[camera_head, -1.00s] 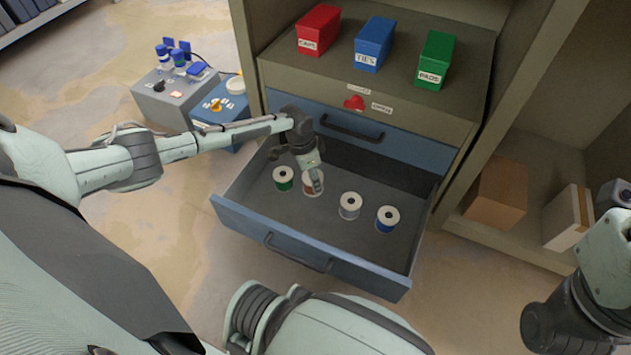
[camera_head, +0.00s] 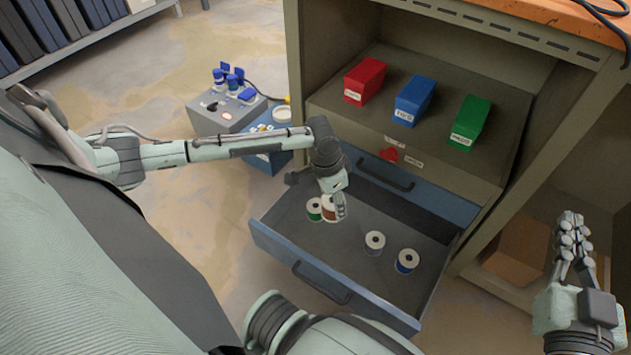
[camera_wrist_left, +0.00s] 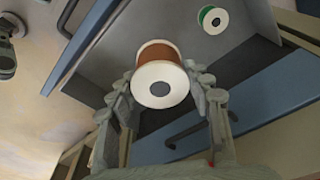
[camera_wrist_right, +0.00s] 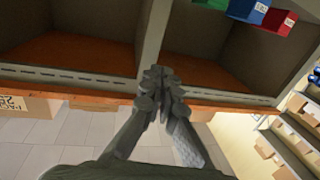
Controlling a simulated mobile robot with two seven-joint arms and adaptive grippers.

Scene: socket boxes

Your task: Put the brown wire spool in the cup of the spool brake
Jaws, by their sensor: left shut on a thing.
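The brown wire spool (camera_head: 328,213), with white flanges, is between the fingers of my left gripper (camera_head: 340,207), which is shut on it over the open drawer. In the left wrist view the brown spool (camera_wrist_left: 158,54) sits between both fingers (camera_wrist_left: 160,90), its white end facing the camera. It appears raised off the drawer floor. My right gripper (camera_head: 572,238) is shut and empty at the right; its fingertips meet in the right wrist view (camera_wrist_right: 160,77). I cannot identify the spool brake for certain; a blue box (camera_head: 264,160) with a white round part (camera_head: 283,115) stands left of the cabinet.
The open drawer (camera_head: 330,288) also holds a green spool (camera_head: 314,210), a white-grey spool (camera_head: 375,242) and a blue spool (camera_head: 407,261). A grey box (camera_head: 225,112) with blue knobs stands by the blue box. Red (camera_head: 364,80), blue (camera_head: 413,101) and green (camera_head: 470,122) boxes stand on the cabinet shelf.

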